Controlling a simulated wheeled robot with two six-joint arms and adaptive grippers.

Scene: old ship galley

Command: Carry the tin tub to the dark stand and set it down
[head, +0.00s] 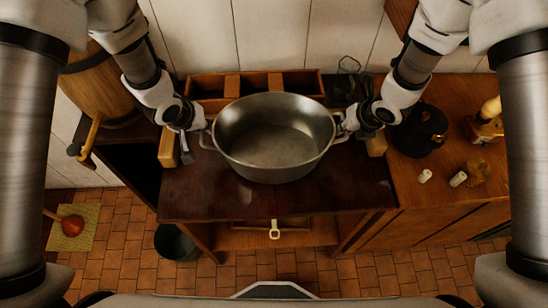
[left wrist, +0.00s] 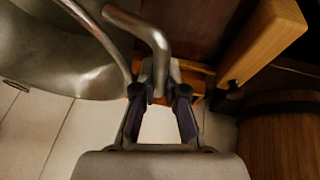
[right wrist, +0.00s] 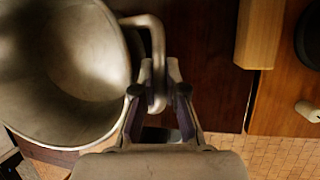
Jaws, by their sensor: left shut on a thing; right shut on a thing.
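The tin tub (head: 275,140) is a wide grey metal basin with a handle on each side, level and empty inside. It is over the dark reddish-brown stand (head: 225,200) in the middle of the head view; I cannot tell whether its base touches the top. My left gripper (head: 200,130) is shut on the tub's left handle, which also shows in the left wrist view (left wrist: 157,45). My right gripper (head: 347,124) is shut on the right handle, which also shows in the right wrist view (right wrist: 157,50). The tub hides the stand's middle.
A compartmented wooden box (head: 208,84) lies behind the tub. Wooden blocks (head: 168,148) flank it. The right counter (head: 430,195) holds a black kettle (head: 421,132), small white pieces (head: 458,179) and a grinder-like thing (head: 486,122). A barrel (head: 95,85) is at left. The stand's front strip is clear.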

